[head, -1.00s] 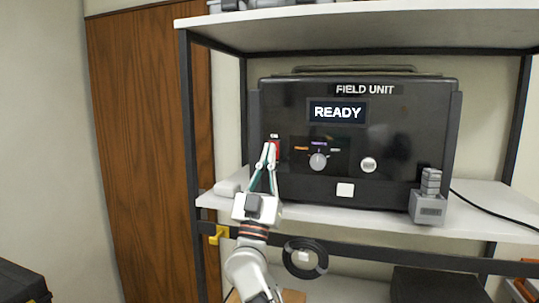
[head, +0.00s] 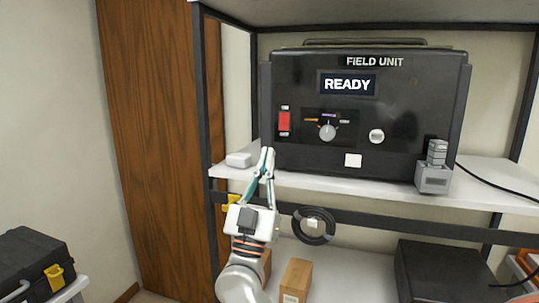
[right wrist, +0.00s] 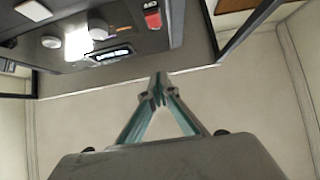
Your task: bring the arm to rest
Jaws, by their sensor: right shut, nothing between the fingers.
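My right gripper (head: 267,152) is shut and empty. In the head view its fingertips are in front of the shelf edge, below and left of the red switch (head: 285,121) on the black field unit (head: 420,110). The unit's screen (head: 347,84) reads READY. In the right wrist view the closed fingertips (right wrist: 158,80) point at the bare wall, and the red switch (right wrist: 152,18) shows above them, apart from the fingers. My left gripper is not in view.
The unit stands on a white shelf (head: 480,200) with dark posts. A small grey device (head: 432,178) stands at its right and a white block (head: 238,159) at its left. A black coil (head: 313,239) hangs below. A black toolbox (head: 30,262) is at lower left.

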